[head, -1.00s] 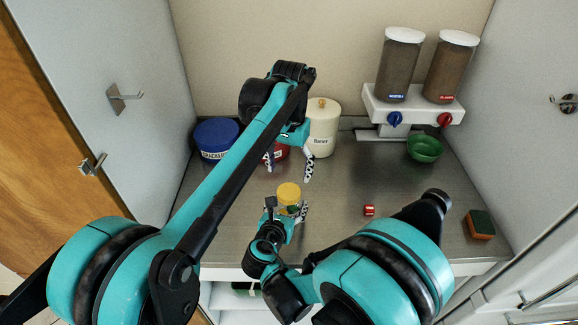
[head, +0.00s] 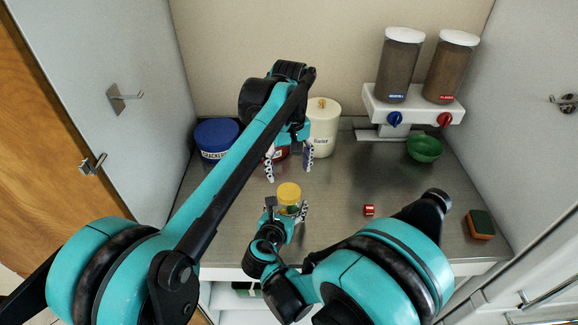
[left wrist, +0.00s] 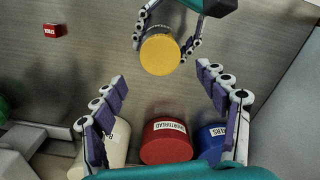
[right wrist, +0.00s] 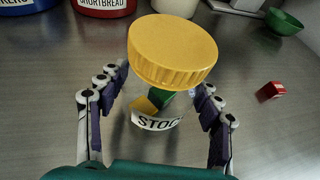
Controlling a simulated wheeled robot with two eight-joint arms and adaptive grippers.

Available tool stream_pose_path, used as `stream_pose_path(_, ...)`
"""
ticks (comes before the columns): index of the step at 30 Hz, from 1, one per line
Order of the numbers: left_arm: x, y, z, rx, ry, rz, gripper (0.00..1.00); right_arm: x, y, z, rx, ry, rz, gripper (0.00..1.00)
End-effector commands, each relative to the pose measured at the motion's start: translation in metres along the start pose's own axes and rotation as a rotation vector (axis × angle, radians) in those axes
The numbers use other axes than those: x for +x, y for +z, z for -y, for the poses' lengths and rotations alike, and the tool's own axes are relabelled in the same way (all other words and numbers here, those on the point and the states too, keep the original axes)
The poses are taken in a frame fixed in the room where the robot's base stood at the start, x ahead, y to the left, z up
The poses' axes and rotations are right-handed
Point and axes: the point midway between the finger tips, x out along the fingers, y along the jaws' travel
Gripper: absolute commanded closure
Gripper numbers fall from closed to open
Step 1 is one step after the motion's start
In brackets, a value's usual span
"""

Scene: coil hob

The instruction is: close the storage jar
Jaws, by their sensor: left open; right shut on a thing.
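The storage jar (right wrist: 158,122) is a clear jar with a white "STOCK" label and yellow and green contents. Its yellow lid (right wrist: 172,50) sits over its mouth; I cannot tell how tightly it is seated. The lid also shows in the head view (head: 289,193) and in the left wrist view (left wrist: 160,55). My right gripper (head: 287,208) is shut on the jar, one finger on each side below the lid. My left gripper (head: 288,168) is open and empty, behind and above the jar, apart from the lid.
A blue canister (head: 217,138), a red shortbread canister (left wrist: 167,142) and a cream canister (head: 323,125) stand at the back. A small red box (head: 369,210), a green bowl (head: 424,148), a sponge (head: 480,225) and a dispenser (head: 412,105) are on the right.

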Motion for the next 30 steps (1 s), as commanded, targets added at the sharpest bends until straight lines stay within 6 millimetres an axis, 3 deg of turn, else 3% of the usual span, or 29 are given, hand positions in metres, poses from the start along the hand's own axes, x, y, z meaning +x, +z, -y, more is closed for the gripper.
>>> stream_pose_path(12,0.06,0.0,0.0,0.001,0.0,0.0,0.26,0.0,0.0,0.0,0.001,0.0,-0.001,1.0)
stream_pose_path(18,0.073,0.0,0.0,0.001,0.0,0.0,0.26,0.0,0.0,0.0,0.001,0.0,-0.001,1.0)
stream_pose_path(26,0.074,0.0,0.0,0.001,0.0,0.0,0.26,0.0,0.0,0.0,0.001,0.0,-0.001,1.0)
stream_pose_path(30,0.074,0.0,0.0,0.001,0.0,0.0,0.58,0.0,0.0,0.0,0.001,0.0,0.0,1.0)
